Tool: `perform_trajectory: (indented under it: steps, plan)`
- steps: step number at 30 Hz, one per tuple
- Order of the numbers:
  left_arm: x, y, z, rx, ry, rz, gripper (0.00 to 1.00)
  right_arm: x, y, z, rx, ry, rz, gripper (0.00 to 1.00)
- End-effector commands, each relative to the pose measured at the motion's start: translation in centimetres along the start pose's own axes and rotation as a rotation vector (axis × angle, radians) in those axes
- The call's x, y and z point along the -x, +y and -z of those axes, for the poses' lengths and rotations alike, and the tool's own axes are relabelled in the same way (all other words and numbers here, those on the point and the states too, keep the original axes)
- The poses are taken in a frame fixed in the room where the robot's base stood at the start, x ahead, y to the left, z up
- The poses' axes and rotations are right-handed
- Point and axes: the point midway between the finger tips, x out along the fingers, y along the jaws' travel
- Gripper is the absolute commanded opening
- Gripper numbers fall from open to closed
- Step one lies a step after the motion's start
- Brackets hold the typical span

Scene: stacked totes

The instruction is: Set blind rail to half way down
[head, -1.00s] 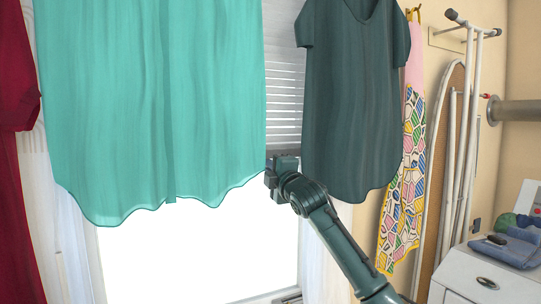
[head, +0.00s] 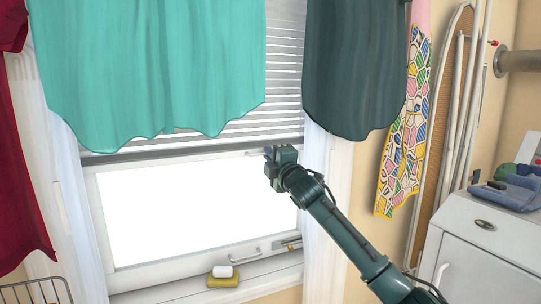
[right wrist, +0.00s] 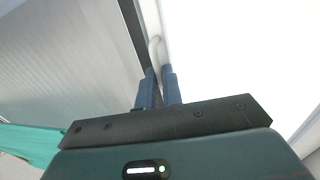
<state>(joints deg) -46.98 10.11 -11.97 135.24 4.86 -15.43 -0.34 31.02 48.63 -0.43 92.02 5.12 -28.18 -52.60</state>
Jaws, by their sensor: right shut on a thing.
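The blind (head: 235,128) hangs behind the clothes, and its slats show below the teal garment. Its dark bottom rail (head: 180,148) crosses the window below the teal hem, with bright glass under it. My right gripper (head: 270,152) is at the rail's right part. In the right wrist view its two blue fingers (right wrist: 159,85) are shut on a thin pale handle (right wrist: 155,48) beside the dark rail (right wrist: 130,22). Where the handle joins the rail is hard to see. My left gripper is not in view.
The teal garment (head: 150,70) and dark shirt (head: 355,70) hang in front of the blind. A sponge with soap (head: 223,277) lies on the sill. An ironing board (head: 432,130) and white cabinet (head: 490,240) stand at right. The glass below the rail is clear.

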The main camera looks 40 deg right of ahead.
Motion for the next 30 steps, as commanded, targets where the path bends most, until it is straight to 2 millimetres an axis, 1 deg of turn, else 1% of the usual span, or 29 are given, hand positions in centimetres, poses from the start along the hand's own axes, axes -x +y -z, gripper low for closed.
perform_trajectory:
  steps: [2, 3, 10, 17, 20, 23, 26, 30]
  plan:
    - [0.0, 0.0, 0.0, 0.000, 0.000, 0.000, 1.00, 0.0, 0.0, 0.0, 0.000, -0.001, 0.001, 0.00]
    - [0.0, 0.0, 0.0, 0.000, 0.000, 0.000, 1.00, 0.0, 0.0, 0.0, 0.000, -0.001, 0.001, 0.09]
    - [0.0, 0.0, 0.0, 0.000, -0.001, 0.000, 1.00, 0.0, 0.0, 0.0, 0.000, -0.001, 0.001, 0.28]
    - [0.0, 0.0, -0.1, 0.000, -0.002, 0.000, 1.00, 0.0, 0.0, 0.0, 0.000, 0.000, 0.000, 0.29]
    - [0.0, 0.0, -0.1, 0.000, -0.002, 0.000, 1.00, 0.4, -0.1, 0.0, 0.000, 0.000, 0.001, 0.29]
    - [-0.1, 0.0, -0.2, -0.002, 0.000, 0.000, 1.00, 1.3, -0.2, 0.0, 0.001, 0.001, 0.002, 0.29]
    - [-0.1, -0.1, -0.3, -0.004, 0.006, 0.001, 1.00, 2.9, -0.2, 0.1, 0.003, 0.002, 0.002, 0.29]
    - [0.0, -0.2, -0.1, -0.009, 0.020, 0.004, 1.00, 5.5, -0.3, 0.1, 0.004, 0.002, 0.003, 0.29]
